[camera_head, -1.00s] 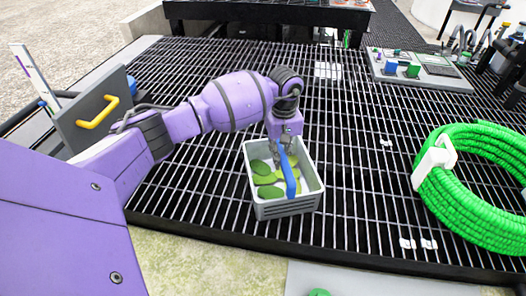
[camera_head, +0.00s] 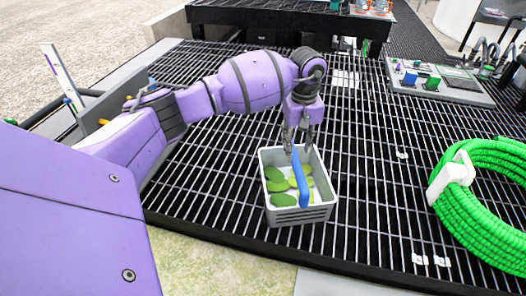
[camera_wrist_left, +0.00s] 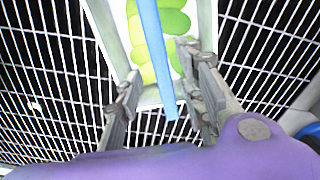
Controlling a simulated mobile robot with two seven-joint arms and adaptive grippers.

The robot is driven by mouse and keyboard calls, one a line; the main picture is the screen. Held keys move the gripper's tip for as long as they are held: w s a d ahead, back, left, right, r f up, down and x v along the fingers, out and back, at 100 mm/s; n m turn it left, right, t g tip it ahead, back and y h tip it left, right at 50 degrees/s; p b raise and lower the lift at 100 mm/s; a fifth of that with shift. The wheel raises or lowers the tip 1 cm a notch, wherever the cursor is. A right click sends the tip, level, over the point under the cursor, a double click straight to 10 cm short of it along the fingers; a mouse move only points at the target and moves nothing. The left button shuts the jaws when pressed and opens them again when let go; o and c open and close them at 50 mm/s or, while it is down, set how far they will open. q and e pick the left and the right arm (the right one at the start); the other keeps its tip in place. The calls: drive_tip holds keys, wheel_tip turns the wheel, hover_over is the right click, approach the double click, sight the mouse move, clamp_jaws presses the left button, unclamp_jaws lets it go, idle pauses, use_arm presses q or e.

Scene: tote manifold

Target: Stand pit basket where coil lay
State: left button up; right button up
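The pit basket (camera_head: 300,215) is a grey, open-topped crate with a blue handle (camera_head: 301,180) and green oval pieces inside. It stands upright on the black grating. My left gripper (camera_head: 298,140) is just above its far side, at the far end of the handle. In the left wrist view the two fingers (camera_wrist_left: 165,105) are apart, with the blue handle (camera_wrist_left: 152,40) between them and gaps at both sides. The green coil (camera_head: 480,205), with a white clamp, lies on the grating at the right. My right gripper is not in view.
The grating (camera_head: 370,190) is clear between basket and coil, apart from small white tags (camera_head: 420,260). A panel with coloured blocks (camera_head: 440,85) lies at the back right. The grating's front edge (camera_head: 340,278) runs close to the basket.

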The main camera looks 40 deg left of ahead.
use_arm(q)
drive_tip(key=shift+r, duration=2.6)
